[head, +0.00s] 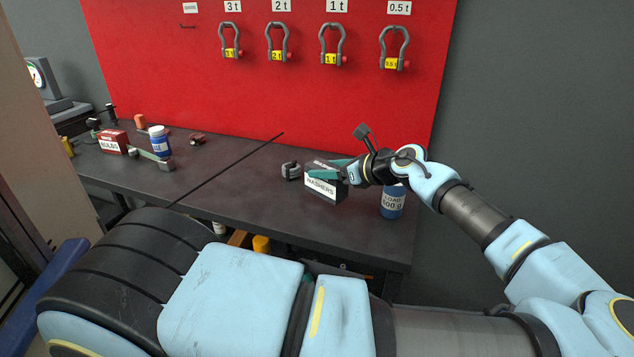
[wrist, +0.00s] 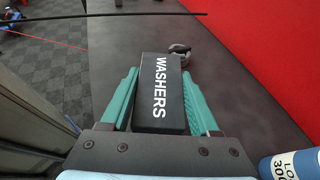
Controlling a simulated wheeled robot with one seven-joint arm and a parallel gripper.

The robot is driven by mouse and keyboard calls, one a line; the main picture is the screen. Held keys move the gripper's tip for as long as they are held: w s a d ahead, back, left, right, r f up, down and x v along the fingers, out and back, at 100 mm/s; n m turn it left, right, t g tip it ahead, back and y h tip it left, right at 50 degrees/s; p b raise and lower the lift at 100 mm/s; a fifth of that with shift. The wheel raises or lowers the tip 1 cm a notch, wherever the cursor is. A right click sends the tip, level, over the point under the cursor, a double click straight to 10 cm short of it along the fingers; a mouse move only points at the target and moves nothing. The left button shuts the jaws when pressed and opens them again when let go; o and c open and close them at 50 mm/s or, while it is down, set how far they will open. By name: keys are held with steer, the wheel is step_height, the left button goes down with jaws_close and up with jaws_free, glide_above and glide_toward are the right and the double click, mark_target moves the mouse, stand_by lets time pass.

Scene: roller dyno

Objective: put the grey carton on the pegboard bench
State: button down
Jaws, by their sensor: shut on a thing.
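The grey carton (head: 322,186), a dark box with a white WASHERS label, is near the right end of the pegboard bench (head: 240,200). My gripper (head: 335,170) is shut on it, its teal fingers along both sides. In the wrist view the carton (wrist: 160,92) lies between the fingers, label facing the camera. The carton is over the dark bench top; I cannot tell whether its underside touches the top.
A blue bottle (head: 393,202) stands just right of the carton, and a grey shackle (head: 291,171) lies just left of it. A thin black rod (head: 230,170) crosses the bench. A red box (head: 113,142) and white-capped blue bottle (head: 159,141) stand at left. The red pegboard (head: 250,90) rises behind.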

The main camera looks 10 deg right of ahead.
mark_target(326, 187)
steer(key=shift+f+p, duration=0.5)
steer(key=shift+f, duration=2.2)
steer(key=shift+f, duration=0.2)
steer(key=shift+c, duration=0.6)
jaws_free()
steer(key=shift+r, duration=0.1)
steer(key=shift+r, duration=0.15)
steer(key=b+v, duration=0.3)
steer(key=v, duration=0.9)
